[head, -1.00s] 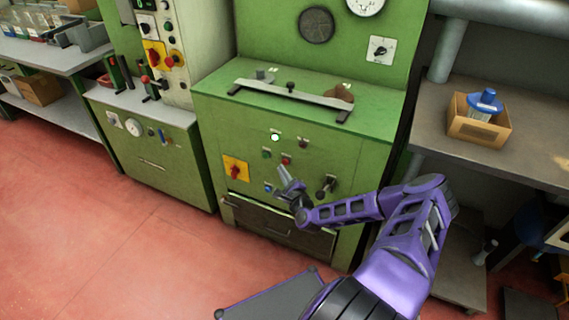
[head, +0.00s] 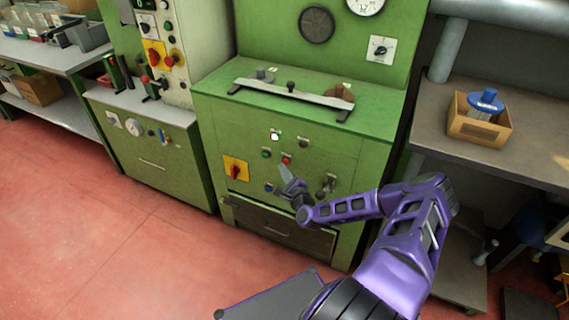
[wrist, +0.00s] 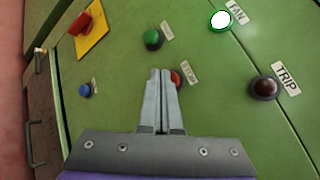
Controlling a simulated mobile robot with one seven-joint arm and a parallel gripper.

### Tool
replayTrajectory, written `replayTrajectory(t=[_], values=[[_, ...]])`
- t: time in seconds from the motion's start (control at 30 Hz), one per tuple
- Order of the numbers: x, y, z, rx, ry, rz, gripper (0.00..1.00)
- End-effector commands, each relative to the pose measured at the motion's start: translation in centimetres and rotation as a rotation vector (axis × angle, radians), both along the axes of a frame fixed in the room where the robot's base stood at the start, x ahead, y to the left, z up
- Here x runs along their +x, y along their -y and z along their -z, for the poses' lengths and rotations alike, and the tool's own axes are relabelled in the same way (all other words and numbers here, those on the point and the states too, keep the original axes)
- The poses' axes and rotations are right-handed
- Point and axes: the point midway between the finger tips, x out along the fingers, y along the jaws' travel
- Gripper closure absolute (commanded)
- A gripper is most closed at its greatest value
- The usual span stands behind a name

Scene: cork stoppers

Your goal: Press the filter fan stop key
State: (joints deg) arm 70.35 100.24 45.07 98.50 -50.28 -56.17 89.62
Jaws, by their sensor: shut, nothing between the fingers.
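A red push button (head: 286,160) sits on the green cabinet front, next to a small label too blurred to read. In the wrist view the red button (wrist: 177,79) is partly hidden behind my fingertips. My gripper (head: 285,170) is shut and empty, its tips in front of the panel by the red button; I cannot tell whether they touch it. The gripper also shows in the wrist view (wrist: 160,72). A green button (wrist: 153,39) is up and left of the red one. A lit white lamp (wrist: 221,20) is labelled FAN.
A dark red lamp (wrist: 264,87) labelled TRIP, a blue button (wrist: 85,90) and a red rotary switch on a yellow plate (wrist: 88,25) share the panel. A black lever knob (head: 327,184) stands out right of my gripper. A drawer (head: 275,226) is below.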

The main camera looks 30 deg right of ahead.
Motion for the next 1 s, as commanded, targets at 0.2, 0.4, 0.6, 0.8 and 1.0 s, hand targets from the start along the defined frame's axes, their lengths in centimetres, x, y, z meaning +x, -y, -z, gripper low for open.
replayTrajectory(t=[0.2, 0.4, 0.6, 0.8, 1.0], values=[[0.04, 0.04, 0.01, 0.0, 0.0, 0.0, 1.0], [0.18, 0.21, 0.01, 0.0, 0.0, 0.0, 1.0], [0.33, 0.41, 0.01, 0.0, 0.0, 0.0, 1.0], [0.49, 0.6, 0.01, 0.0, 0.0, 0.0, 1.0], [0.56, 0.69, 0.0, 0.0, 0.0, 0.0, 1.0]])
